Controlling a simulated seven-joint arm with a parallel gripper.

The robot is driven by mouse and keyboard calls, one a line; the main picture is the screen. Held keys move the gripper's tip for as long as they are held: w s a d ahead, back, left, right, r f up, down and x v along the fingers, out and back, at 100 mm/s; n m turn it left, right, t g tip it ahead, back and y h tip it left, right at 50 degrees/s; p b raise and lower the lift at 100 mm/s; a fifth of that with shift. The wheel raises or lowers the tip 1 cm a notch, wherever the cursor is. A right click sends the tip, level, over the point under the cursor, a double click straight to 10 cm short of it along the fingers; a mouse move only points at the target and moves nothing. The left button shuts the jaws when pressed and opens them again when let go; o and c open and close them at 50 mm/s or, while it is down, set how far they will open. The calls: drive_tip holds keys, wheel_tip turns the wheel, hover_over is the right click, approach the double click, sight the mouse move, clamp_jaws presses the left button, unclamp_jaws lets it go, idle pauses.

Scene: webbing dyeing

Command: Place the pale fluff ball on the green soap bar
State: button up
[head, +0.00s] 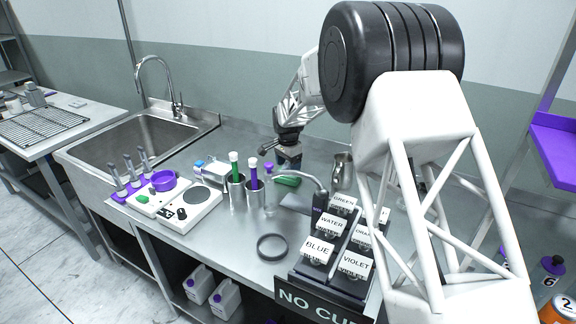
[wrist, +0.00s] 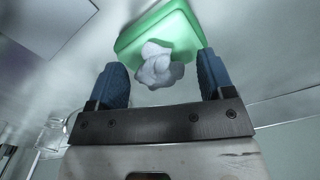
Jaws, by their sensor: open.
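In the wrist view, the pale fluff ball (wrist: 157,68) lies against the green soap bar (wrist: 140,35), overlapping its near edge and part of its face. It looks to be resting on the bar, but I cannot tell the exact contact. My gripper (wrist: 160,60) is open, with its two blue fingers on either side of the fluff ball and gaps showing between. In the head view, my gripper (head: 289,158) is low over the steel counter beside the green soap bar (head: 288,181). The fluff ball is not discernible there.
A metal cup (head: 342,170) stands right of my gripper. Two tube holders (head: 237,190) and a thin curved spout (head: 300,172) are close on the left and front. The labelled bottle rack (head: 330,262) is at front. A dark ring (head: 271,246) lies on the counter.

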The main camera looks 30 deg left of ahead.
sight(288, 164)
wheel_tip(288, 164, up, 12)
idle(0.6)
drive_tip(key=shift+d+r, duration=0.1)
idle(0.9)
drive_tip(key=s+d+r, duration=0.1)
drive_tip(key=d+r, duration=0.2)
drive_tip(key=d, duration=0.4)
drive_tip(key=s+d+r+n, duration=0.15)
drive_tip(key=d+r, duration=0.25)
drive_tip(key=d, duration=0.4)
drive_tip(key=s+d+r+m, duration=0.1)
drive_tip(key=s+d+r, duration=0.15)
drive_tip(key=d, duration=0.45)
drive_tip(key=s+d+r+n+t, duration=0.1)
drive_tip(key=s+d+r, duration=0.25)
drive_tip(key=d, duration=0.55)
drive_tip(key=s+d+r+n, duration=0.1)
drive_tip(key=s+d+r, duration=0.1)
drive_tip(key=s+d, duration=0.45)
drive_tip(key=s+d+f+n, duration=0.1)
drive_tip(key=s+d+f, duration=0.2)
drive_tip(key=s+d, duration=0.9)
drive_tip(key=s+d+f+t, duration=0.1)
drive_tip(key=s+d+f, duration=0.2)
drive_tip(key=s+d, duration=1)
drive_tip(key=s, duration=0.6)
drive_tip(key=shift+f+n+t, duration=0.3)
drive_tip(key=shift+f+n, duration=0.05)
drive_tip(key=shift+f, duration=0.05)
